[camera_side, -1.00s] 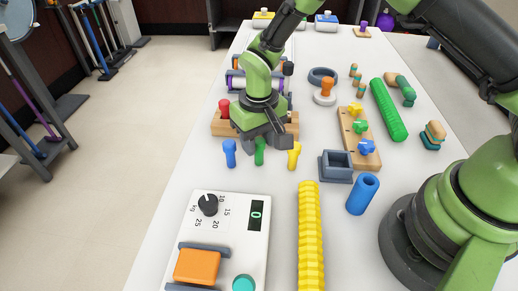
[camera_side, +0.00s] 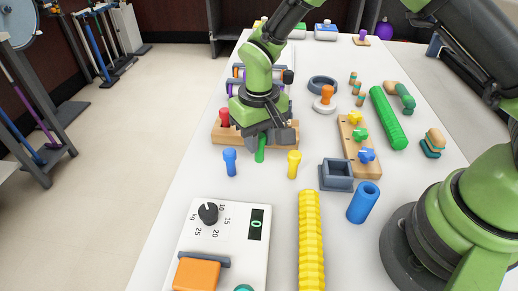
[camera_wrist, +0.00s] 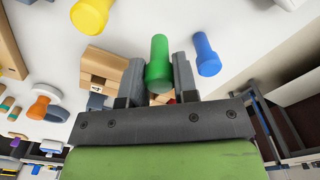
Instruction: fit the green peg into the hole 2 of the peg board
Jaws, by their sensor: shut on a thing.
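My gripper (camera_side: 262,141) is shut on the green peg (camera_side: 260,152). In the wrist view the green peg (camera_wrist: 159,62) stands between the two grey fingers. The peg looks upright, with its lower end near the table's height in the side view; I cannot tell the exact gap. The wooden peg board (camera_side: 227,135) lies just behind the gripper, with a red peg (camera_side: 224,117) at its left end. The board (camera_wrist: 105,67) also shows in the wrist view, with a number mark on it. Its middle and holes are mostly hidden by my arm.
A blue peg (camera_side: 230,161) stands to the left of the green peg and a yellow peg (camera_side: 293,164) to the right. A grey square box (camera_side: 336,176) and a blue tube (camera_side: 363,202) are further right. A scale (camera_side: 228,232) and yellow roller (camera_side: 311,240) are nearer the camera.

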